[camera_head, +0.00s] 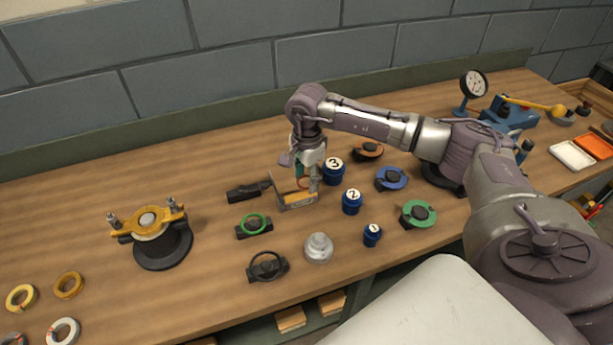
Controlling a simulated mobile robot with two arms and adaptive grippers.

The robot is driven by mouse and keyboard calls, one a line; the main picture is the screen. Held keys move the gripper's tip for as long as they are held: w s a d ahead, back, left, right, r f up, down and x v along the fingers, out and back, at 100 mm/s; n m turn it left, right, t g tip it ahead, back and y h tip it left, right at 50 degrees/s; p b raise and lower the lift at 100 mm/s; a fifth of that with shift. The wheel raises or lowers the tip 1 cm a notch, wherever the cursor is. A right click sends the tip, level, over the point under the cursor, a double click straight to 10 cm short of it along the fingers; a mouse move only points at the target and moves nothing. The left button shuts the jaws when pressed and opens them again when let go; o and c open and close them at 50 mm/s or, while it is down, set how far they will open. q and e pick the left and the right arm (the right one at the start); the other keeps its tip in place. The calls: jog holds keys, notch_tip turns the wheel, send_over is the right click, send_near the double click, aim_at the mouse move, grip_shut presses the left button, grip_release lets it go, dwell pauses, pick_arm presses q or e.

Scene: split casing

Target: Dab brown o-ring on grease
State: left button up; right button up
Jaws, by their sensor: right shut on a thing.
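My right gripper (305,180) points down over the middle of the bench, shut on a small orange-brown ring, the brown o-ring (303,182). The ring is partly hidden by the fingers. Just below it stands a small metal bracket with a tan-yellow face (297,199); I cannot tell whether ring or fingers touch it. An empty black holder (245,192) lies to its left. No label shows which thing is the grease; a round silver pot (318,248) stands in front of the gripper. My left gripper is not in view.
Blue pots numbered 3 (333,172), 2 (352,202) and 1 (372,236) stand close on the right. A green ring (253,224) and a black ring (267,266) sit on holders to the left. A yellow-topped casing (160,240) stands further left.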

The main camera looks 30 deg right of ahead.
aim_at(307, 194)
jog(key=shift+f, duration=0.15)
jog(key=shift+f+b, duration=1.65)
jog(key=shift+b, duration=0.35)
dwell(0.5)
jog(key=o, duration=0.8)
jog(key=shift+r+p, duration=2)
jog(key=shift+r, duration=1.55)
